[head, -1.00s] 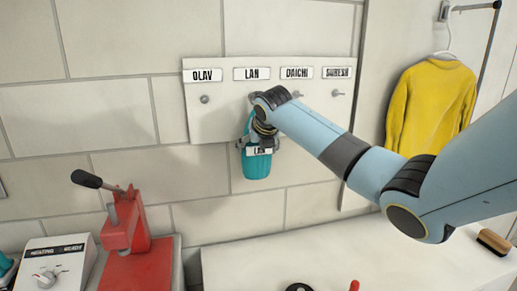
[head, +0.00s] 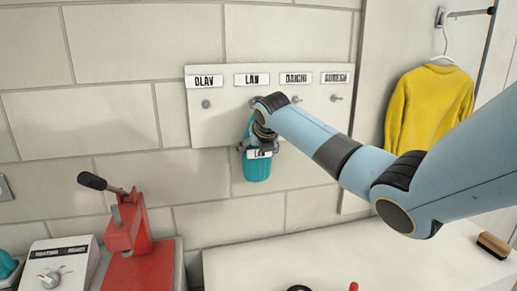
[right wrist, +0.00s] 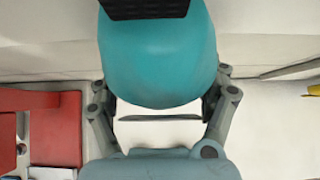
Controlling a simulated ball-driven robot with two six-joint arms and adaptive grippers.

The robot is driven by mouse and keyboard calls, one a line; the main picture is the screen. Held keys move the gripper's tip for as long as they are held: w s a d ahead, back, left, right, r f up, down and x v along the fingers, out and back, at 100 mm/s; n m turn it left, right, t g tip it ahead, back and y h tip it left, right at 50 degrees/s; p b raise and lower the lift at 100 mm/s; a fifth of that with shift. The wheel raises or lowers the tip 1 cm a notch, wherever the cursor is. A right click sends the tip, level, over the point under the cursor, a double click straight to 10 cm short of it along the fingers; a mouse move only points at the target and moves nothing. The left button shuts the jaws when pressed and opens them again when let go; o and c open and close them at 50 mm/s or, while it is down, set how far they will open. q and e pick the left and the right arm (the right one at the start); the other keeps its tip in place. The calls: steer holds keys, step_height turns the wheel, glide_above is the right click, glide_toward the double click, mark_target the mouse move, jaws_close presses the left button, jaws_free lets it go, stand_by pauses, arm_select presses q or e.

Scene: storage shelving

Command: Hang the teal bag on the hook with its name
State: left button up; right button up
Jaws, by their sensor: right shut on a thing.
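The teal bag (head: 257,168) hangs upright in front of the wall below the hook board (head: 222,126). Its white tag (head: 262,154) is partly covered, with an L showing. My right gripper (head: 257,142) is shut on the bag's upper part, just under the LAN label (head: 259,79). The LAN hook is mostly hidden behind my gripper and wrist, so I cannot tell whether the bag's loop is on it. The bag (right wrist: 158,55) fills the upper middle of the right wrist view, between the gripper's fingers. My left gripper is not in view.
The OLAV hook (head: 206,104), DAICHI hook (head: 297,99) and rightmost hook (head: 336,98) are bare. A red press (head: 130,235) stands at lower left. A yellow sweater (head: 430,105) hangs at right. A brush (head: 493,245) lies on the white counter (head: 390,255).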

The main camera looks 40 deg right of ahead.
steer(key=shift+w+d+r, duration=0.1)
steer(key=shift+d+r, duration=0.05)
steer(key=shift+r, duration=0.15)
steer(key=o, duration=1.5)
